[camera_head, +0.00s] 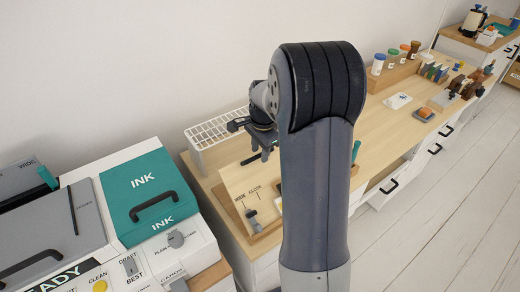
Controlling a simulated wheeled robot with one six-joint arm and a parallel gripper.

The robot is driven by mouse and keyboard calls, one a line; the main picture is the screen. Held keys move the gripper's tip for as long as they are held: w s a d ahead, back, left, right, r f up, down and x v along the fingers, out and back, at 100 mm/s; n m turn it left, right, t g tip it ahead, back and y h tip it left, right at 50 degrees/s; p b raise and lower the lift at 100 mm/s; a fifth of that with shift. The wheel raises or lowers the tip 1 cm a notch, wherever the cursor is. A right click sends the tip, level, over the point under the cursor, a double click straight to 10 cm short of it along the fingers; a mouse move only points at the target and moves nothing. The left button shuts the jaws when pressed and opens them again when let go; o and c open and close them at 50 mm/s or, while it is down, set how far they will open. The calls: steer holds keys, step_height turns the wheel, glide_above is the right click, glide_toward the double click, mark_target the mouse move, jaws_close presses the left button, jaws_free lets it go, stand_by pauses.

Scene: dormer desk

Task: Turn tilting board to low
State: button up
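A pale wooden board (236,178) lies on the desk left of my arm. It looks slanted, but its exact angle is hard to judge and my arm hides its right part. Its near part carries the words "WIDE" and "CLOSE" and a small grey knob or slider (252,214). I see no "low" mark on it. My gripper (263,157) hangs above the board's far part, pointing down and seemingly apart from it. The fingers are small and dark, and I cannot tell how far apart they are.
A white wire rack (214,128) stands close behind my gripper by the wall. A printer-like machine with a teal "INK" lid (140,187) is at the left.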

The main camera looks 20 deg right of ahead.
steer(key=shift+c, duration=0.5)
jaws_close()
